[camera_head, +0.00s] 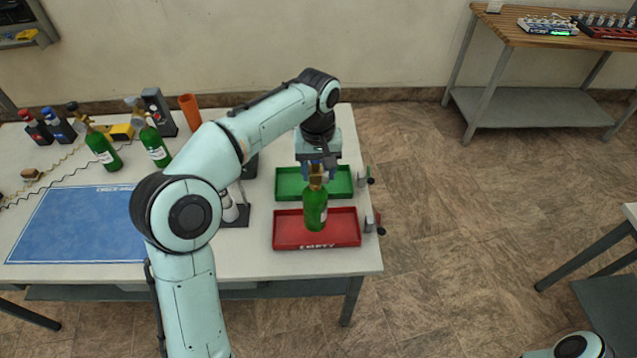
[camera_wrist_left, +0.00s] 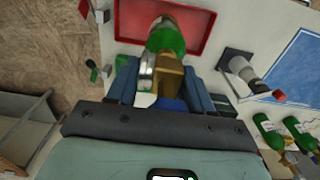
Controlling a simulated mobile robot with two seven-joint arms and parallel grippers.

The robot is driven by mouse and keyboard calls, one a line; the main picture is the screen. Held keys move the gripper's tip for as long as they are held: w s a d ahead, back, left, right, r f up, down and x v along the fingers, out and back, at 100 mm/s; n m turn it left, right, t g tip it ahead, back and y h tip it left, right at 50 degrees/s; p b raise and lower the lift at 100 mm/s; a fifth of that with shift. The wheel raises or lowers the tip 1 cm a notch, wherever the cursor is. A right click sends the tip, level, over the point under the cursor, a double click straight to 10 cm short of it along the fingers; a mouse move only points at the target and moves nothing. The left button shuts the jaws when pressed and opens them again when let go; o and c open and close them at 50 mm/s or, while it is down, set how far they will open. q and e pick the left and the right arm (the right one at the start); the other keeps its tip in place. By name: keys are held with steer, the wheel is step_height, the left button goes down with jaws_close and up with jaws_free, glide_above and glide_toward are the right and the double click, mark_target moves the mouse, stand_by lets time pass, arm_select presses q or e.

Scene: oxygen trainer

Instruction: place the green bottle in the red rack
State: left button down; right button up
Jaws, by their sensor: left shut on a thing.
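My left gripper (camera_head: 317,168) is shut on the brass-coloured neck of the green bottle (camera_head: 314,208), which hangs upright below it. The bottle shows in front of the red rack (camera_head: 285,240), a shallow red tray marked "EMPTY" near the table's right front corner. I cannot tell whether its base touches the tray floor. In the left wrist view my left gripper (camera_wrist_left: 165,88) grips the fitting at the top of the bottle (camera_wrist_left: 166,40), with the red rack (camera_wrist_left: 205,30) beyond it. My right gripper is not in view.
A green tray (camera_head: 290,182) lies just behind the red one. Two more green bottles (camera_head: 104,150) (camera_head: 155,146) stand at the back left of the table near several small devices. A blue mat (camera_head: 75,225) covers the left front. Valve-like fittings (camera_head: 374,224) stick out at the right edge.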

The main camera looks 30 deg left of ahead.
mark_target(318, 182)
arm_select(q)
steer(key=shift+f+b, duration=0.4)
steer(key=shift+f, duration=1.6)
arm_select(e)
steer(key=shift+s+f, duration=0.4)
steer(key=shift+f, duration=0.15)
arm_select(q)
steer(key=shift+f, duration=0.2)
steer(key=shift+c, duration=2.2)
jaws_free()
step_height(318, 182, up, 12)
steer(key=p, duration=0.2)
steer(key=shift+r+p, duration=0.15)
steer(key=shift+p, duration=0.25)
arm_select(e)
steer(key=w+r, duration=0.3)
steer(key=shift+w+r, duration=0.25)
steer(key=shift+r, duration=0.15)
